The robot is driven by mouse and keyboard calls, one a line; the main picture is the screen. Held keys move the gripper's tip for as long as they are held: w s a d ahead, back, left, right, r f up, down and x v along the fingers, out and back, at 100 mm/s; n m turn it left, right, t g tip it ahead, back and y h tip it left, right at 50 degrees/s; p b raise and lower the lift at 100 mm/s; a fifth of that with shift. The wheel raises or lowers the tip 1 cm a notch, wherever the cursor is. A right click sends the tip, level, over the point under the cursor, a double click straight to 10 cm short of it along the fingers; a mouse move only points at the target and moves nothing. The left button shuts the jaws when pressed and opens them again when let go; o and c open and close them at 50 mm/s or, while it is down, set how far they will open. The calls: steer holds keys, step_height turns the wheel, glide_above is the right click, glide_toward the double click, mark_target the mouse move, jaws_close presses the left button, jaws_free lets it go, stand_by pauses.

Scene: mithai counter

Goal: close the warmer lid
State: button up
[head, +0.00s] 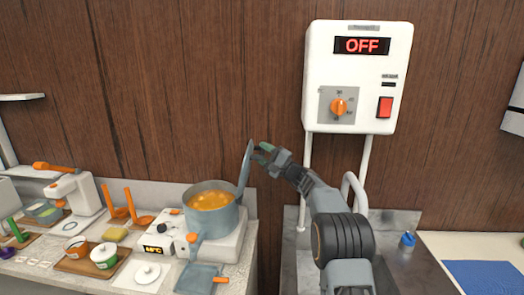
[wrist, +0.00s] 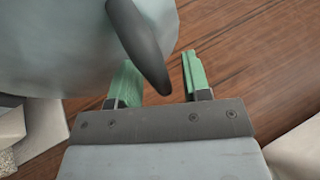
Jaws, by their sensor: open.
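The warmer is a white unit (head: 220,248) holding a grey-blue pot (head: 212,218) of orange food on the left counter. Its lid (head: 245,168) stands up on edge at the pot's right side, so the pot is open. My gripper (head: 261,152) is at the lid's upper right side with its green jaws open. In the wrist view the lid (wrist: 65,45) fills the upper left, and its dark handle (wrist: 138,42) reaches down between the spread jaws (wrist: 162,72). I cannot tell whether the jaws touch the handle.
A display on the warmer (head: 157,249) is lit. Small bowls (head: 104,256), orange ladles (head: 130,205) and a white lid (head: 147,273) stand left of it. A white control box (head: 357,77) reading OFF hangs on the wooden wall. A gap separates the left counter from the metal one.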

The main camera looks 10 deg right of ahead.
steer(key=shift+a, duration=0.1)
jaws_close()
stand_by(0.4)
